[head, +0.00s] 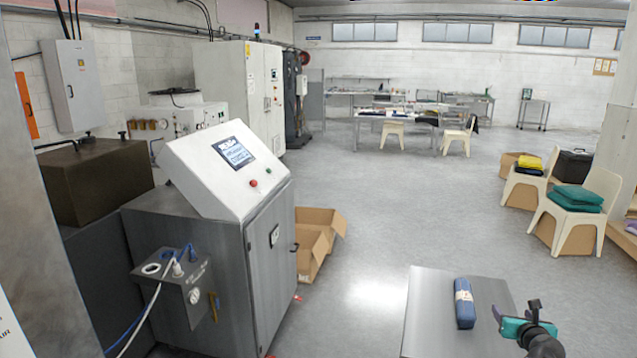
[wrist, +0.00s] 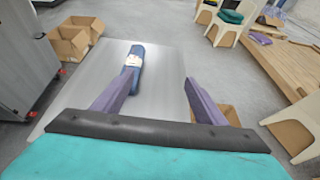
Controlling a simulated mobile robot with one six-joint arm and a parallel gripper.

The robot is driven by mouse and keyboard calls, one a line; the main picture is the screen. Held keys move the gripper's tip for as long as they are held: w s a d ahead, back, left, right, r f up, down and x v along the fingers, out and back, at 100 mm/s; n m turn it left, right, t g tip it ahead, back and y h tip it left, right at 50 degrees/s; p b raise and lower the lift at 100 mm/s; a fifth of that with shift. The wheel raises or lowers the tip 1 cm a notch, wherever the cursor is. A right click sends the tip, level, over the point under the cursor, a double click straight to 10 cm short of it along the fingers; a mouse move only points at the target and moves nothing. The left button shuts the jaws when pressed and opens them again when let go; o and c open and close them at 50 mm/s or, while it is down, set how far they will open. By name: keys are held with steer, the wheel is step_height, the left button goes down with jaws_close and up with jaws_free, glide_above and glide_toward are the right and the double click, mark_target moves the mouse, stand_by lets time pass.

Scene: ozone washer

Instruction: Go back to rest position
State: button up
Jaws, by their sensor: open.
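My gripper (head: 513,316) is at the lower right of the head view, beside the right side of a grey metal table (head: 425,305). In the wrist view my gripper (wrist: 159,98) has its two purple fingers spread apart with nothing between them. A rolled dark blue cloth bundle (head: 464,310) with a pale band lies on the table, to the left of my gripper.
A grey washer cabinet (head: 270,265) with a sloped white control panel (head: 205,165) stands at the left. Open cardboard boxes (head: 315,245) sit beside it. Chairs (head: 570,225) with folded cloths stand at the right. The middle floor is clear.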

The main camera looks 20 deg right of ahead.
steer(key=w+a+f+n+y, duration=0.35)
steer(key=w+a+n, duration=0.25)
steer(key=a, duration=0.3)
steer(key=w+a+f+n+g+y, duration=0.1)
steer(key=w+a+f+n+y, duration=0.1)
steer(key=w+a+f+n, duration=0.5)
steer(key=w+a+f+n+y, duration=0.15)
steer(key=w+a+n, duration=0.25)
steer(key=a, duration=0.7)
steer(key=s+a+f+n+g+y, duration=0.15)
steer(key=a+f+n+g, duration=0.3)
steer(key=a+n, duration=0.8)
steer(key=a+f+n+g+y, duration=0.25)
steer(key=a+f+n, duration=0.4)
steer(key=a, duration=1.05)
steer(key=s+a+f+n+g+h, duration=0.15)
steer(key=s+a+n, duration=0.25)
steer(key=a+n, duration=0.4)
steer(key=s+f+g+b, duration=0.6)
steer(key=s+f+b, duration=0.4)
steer(key=s+f, duration=1.6)
steer(key=shift+s+f+g+h, duration=0.3)
steer(key=shift+f+g+h, duration=0.05)
steer(key=shift+f, duration=0.6)
steer(key=shift+a, duration=0.1)
